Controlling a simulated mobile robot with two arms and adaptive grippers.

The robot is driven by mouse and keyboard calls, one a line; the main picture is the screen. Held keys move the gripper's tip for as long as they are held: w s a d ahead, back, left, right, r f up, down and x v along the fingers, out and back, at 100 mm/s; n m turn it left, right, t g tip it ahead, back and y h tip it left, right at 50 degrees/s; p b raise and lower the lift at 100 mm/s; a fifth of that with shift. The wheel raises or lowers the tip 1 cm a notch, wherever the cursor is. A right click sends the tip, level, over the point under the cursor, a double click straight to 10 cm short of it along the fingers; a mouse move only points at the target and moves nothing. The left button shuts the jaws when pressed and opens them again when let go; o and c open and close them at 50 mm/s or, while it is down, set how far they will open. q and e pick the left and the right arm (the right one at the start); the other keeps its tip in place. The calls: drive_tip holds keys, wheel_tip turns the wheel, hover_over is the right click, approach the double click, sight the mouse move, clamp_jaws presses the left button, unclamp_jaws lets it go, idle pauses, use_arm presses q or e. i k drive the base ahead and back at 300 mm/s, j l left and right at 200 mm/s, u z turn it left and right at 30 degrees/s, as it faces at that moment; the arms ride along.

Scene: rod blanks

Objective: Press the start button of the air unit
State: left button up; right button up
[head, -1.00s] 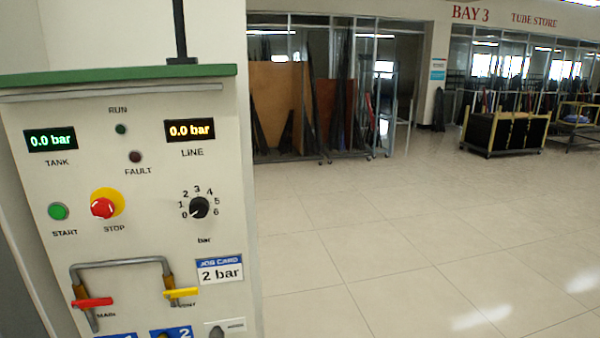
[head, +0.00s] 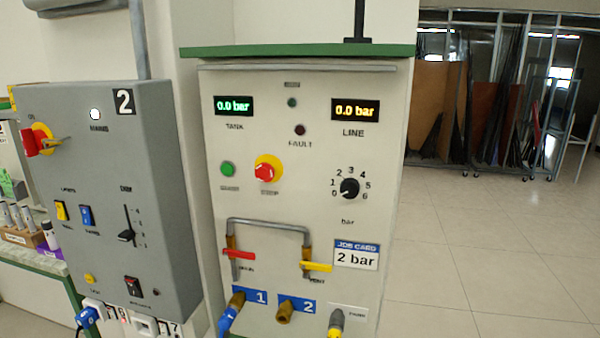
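The air unit (head: 330,215) is a pale cabinet with a green top edge in the middle of the head view. Its green start button (head: 228,169) sits on the left of the panel, with a red stop button (head: 265,171) on a yellow disc to its right. The tank display (head: 233,106) and the line display (head: 355,110) both read 0.0 bar. The run lamp (head: 292,102) and the fault lamp (head: 300,130) look dark. Neither of my grippers shows in the view.
A grey box marked 2 (head: 125,200), with a red switch (head: 38,140), stands left of the unit. A dial (head: 349,188) points near 0. The job card (head: 356,254) reads 2 bar. A blue plug (head: 228,318) is at port 1. Open floor (head: 480,250) lies right.

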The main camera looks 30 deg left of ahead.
sight(227, 169)
drive_tip(key=k+j, duration=0.1)
drive_tip(key=j, duration=0.75)
drive_tip(key=k+j, duration=0.15)
drive_tip(key=j, duration=0.75)
